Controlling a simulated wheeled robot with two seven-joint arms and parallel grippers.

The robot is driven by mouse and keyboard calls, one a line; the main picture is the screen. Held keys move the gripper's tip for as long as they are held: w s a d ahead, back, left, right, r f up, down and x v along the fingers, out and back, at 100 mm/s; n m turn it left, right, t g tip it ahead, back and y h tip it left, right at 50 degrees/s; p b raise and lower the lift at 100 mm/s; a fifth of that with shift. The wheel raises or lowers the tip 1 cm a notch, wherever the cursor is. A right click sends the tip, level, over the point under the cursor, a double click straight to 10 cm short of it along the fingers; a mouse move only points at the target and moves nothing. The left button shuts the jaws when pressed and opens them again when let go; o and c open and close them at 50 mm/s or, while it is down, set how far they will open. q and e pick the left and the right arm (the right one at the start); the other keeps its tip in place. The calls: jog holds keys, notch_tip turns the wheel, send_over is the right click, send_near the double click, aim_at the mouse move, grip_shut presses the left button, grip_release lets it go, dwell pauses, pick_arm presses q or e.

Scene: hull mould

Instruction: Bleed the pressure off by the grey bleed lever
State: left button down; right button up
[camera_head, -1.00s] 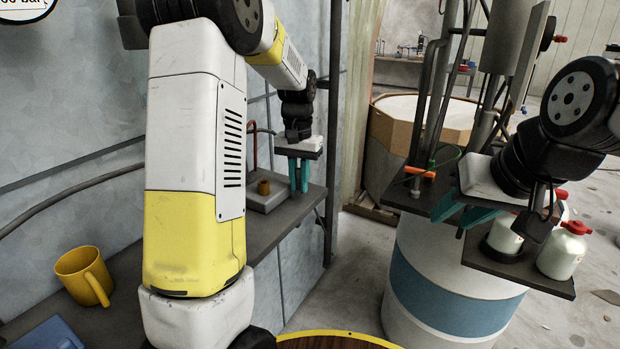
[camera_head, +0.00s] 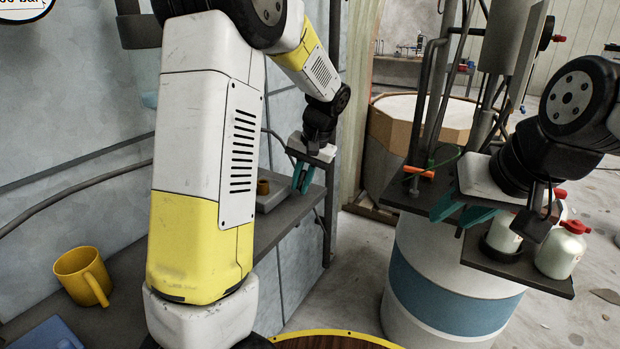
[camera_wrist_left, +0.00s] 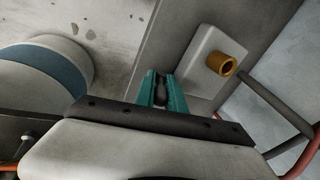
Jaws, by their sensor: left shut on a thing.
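My left gripper (camera_head: 302,178) is beside the wall bench, tilted, with its teal fingers close together. In the left wrist view the fingers (camera_wrist_left: 164,86) have a narrow dark piece between them. I take this for the grey bleed lever (camera_wrist_left: 160,88); most of it is hidden by the fingers. A pale grey block (camera_wrist_left: 205,60) with a brass fitting (camera_wrist_left: 228,65) is just right of the fingers there. The brass fitting also shows in the head view (camera_head: 263,187). My right gripper (camera_head: 462,213) is open and empty over the drum's shelf.
A yellow mug (camera_head: 83,275) stands on the bench (camera_head: 283,225) at left. White bottles with red caps (camera_head: 562,250) stand on the shelf at the drum (camera_head: 440,290). A reddish pipe (camera_wrist_left: 305,150) runs near the block. A hose with an orange handle (camera_head: 420,172) lies by the drum top.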

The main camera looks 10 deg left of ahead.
pick_arm(q)
jog(key=y, duration=0.1)
jog(key=d+t+y, duration=0.1)
jog(key=y, duration=0.3)
jog(key=shift+s+d+f+t, duration=0.2)
jog(key=shift+d+f+t, duration=0.05)
jog(key=shift+f+t, duration=0.15)
jog(key=t+y, duration=0.1)
jog(key=y, duration=0.1)
jog(key=f+y, duration=0.1)
jog(key=y, duration=0.1)
jog(key=shift+s+d+t+y, duration=0.15)
jog(key=shift+d+t+y, duration=0.05)
jog(key=shift+t+y, duration=0.2)
jog(key=c, duration=1.4)
grip_release()
jog(key=shift+d, duration=0.1)
jog(key=v, duration=0.7)
jog(key=shift+s+d, duration=0.15)
jog(key=shift+d, duration=0.2)
